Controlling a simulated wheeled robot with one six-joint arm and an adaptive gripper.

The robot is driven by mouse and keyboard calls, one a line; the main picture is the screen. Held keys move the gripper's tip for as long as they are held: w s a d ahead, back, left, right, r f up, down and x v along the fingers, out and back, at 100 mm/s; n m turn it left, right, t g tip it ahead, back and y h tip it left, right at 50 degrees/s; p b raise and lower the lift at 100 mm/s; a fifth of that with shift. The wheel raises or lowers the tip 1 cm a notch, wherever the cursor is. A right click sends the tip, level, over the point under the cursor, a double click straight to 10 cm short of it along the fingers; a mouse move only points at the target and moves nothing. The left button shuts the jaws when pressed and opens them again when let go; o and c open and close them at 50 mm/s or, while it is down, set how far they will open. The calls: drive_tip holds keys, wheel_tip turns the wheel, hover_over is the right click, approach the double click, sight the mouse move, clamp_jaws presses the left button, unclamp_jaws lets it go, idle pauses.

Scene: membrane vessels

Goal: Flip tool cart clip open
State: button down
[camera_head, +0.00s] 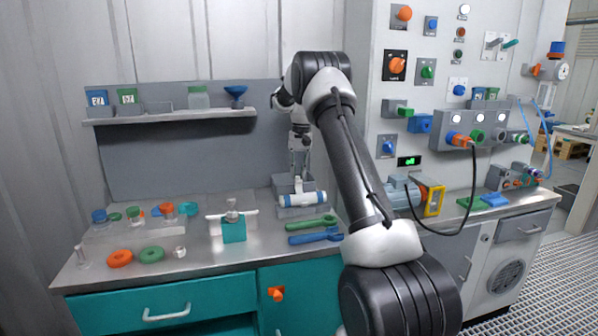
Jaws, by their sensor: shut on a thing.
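My gripper (299,176) points down at the back of the worktop, beside the foot of the back panel. It is shut on the upper part of a white-and-blue piece (311,199), which lies crosswise at a grey block (281,187). The fingertips are small and partly merge with the white part, so the exact grip is hard to see. Whether this clip is flipped open is too small to tell.
A green wrench (310,224) and a blue wrench (312,238) lie in front of the grey block. A teal holder (234,231) stands to the left. Orange (120,259) and green (152,254) rings lie near the front edge. A shelf (170,116) hangs behind. A black cable (473,190) loops at right.

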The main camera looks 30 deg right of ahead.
drive_tip(key=shift+w+a+f, duration=0.1)
drive_tip(key=shift+w+f, duration=0.05)
drive_tip(key=shift+f, duration=0.95)
drive_tip(key=c, duration=1.4)
unclamp_jaws()
drive_tip(key=shift+c, duration=0.2)
drive_tip(key=shift+o, duration=0.8)
drive_tip(key=shift+w+f, duration=0.35)
drive_tip(key=shift+r, duration=0.25)
wheel_tip(320, 180, up, 12)
hover_over(297, 177)
drive_tip(key=w+d, duration=0.3)
drive_tip(key=shift+s+a, duration=0.1)
